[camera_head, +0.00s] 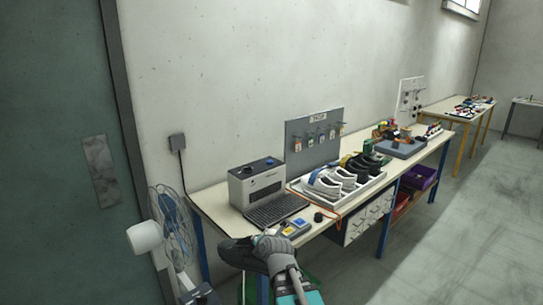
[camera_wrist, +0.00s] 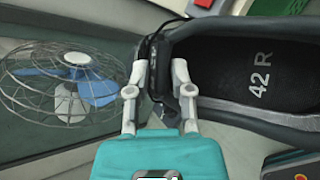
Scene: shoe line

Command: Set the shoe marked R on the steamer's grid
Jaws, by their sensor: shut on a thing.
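The black shoe marked 42 R (camera_wrist: 262,72) fills the right of the wrist view, its opening and insole facing the camera. My gripper (camera_wrist: 160,78) is shut on the edge of this shoe at its heel end. In the head view the dark shoe (camera_head: 236,253) hangs off the bench's near edge, beside my grey wrist. The steamer (camera_head: 257,183) is a pale grey box at the bench's left end. Its dark grid (camera_head: 276,209) lies in front of the box, looks empty, and is beyond and above the shoe in the picture.
A small control box (camera_head: 294,227) and a black knob (camera_head: 318,217) are right of the grid. A white tray (camera_head: 349,200) holds several shoes. A wire fan (camera_head: 172,228) stands left of the bench; it also shows in the wrist view (camera_wrist: 68,78). A tool board (camera_head: 314,140) stands behind.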

